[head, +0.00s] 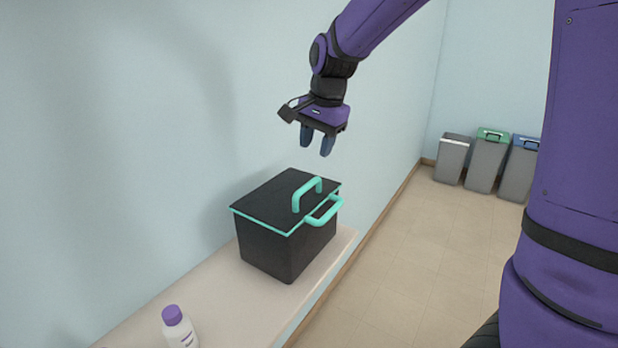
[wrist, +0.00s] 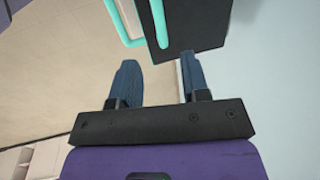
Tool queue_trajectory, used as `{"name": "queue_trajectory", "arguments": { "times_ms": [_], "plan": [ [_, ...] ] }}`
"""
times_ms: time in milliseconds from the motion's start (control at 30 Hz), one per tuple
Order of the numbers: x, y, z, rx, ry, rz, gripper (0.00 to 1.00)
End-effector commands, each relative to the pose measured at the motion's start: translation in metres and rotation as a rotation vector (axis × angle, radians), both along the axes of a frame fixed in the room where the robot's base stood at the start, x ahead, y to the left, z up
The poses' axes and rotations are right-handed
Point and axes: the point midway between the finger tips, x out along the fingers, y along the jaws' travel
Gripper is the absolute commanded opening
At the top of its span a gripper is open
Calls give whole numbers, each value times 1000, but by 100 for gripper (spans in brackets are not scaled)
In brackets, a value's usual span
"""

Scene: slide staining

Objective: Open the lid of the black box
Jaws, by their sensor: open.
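The black box (head: 279,253) stands on the end of a pale counter against the wall. Its black lid (head: 272,201) is closed, with a teal rim, a teal handle (head: 307,192) on top, and another teal handle (head: 325,211) at the side. My gripper (head: 316,148) is above the box, fingers pointing down, open and empty, apart from the lid and handles. In the wrist view, my gripper (wrist: 158,68) shows its two blue fingers spread, with part of the black lid (wrist: 205,22) and teal handle (wrist: 158,18) beyond the fingertips.
A white bottle with a purple cap (head: 172,315) stands on the counter (head: 228,297) at the near left. The wall is close behind the box. Grey bins (head: 487,160) stand far off on the right. The tiled floor (head: 400,260) beside the counter is clear.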

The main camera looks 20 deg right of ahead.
Motion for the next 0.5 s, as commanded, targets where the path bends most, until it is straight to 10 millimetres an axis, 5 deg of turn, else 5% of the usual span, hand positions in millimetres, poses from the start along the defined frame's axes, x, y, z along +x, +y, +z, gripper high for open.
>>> {"name": "queue_trajectory", "arguments": {
  "times_ms": [500],
  "plan": [
    [12, 9, -81, 0, 3, 1, 42]
  ]
}}
